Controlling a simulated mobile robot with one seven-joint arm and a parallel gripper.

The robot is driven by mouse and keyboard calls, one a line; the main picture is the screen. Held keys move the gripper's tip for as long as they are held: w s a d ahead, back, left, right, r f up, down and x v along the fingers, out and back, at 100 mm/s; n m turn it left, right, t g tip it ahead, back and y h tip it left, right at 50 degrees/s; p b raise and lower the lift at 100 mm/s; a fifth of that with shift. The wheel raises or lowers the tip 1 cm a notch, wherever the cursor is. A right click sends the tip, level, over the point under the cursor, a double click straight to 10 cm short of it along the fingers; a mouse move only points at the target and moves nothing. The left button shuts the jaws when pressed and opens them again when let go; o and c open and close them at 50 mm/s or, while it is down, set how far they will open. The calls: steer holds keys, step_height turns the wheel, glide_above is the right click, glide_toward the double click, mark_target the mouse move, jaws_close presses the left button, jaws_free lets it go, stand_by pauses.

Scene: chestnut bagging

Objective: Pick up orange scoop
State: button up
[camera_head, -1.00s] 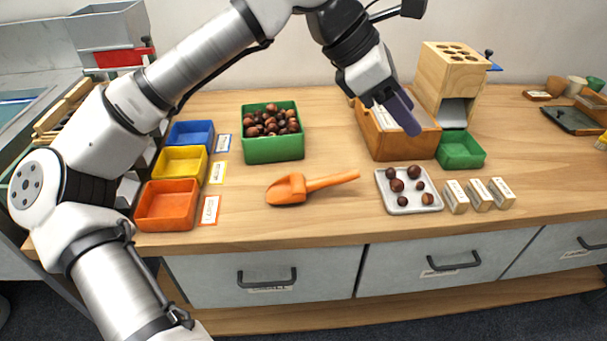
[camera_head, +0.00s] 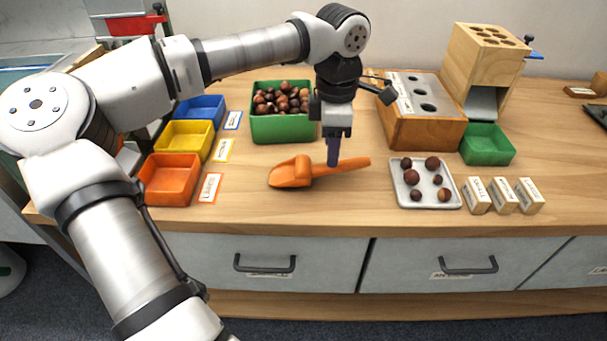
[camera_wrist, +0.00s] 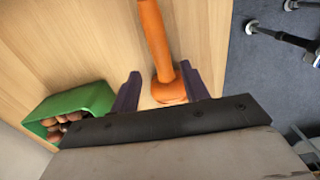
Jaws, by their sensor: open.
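The orange scoop (camera_head: 292,173) lies on the wooden counter, its bowl to the left and its handle pointing right. My gripper (camera_head: 333,160) points down over the scoop's handle. In the wrist view the scoop (camera_wrist: 157,45) shows between the two dark fingers of my gripper (camera_wrist: 160,92), which are apart, with one finger on each side of it. In the head view the fingers overlap the handle. I cannot tell whether they touch it or how high they are above the counter.
A green bin of chestnuts (camera_head: 282,128) stands just behind the scoop. A wooden block with holes (camera_head: 425,132) and a white tray of chestnuts (camera_head: 452,201) are to the right. Blue, yellow and orange bins (camera_head: 168,186) stand left. The counter front is clear.

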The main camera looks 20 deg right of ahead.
mark_target(319, 169)
steer(key=shift+s+f, duration=0.2)
steer(key=shift+f, duration=2.75)
jaws_close()
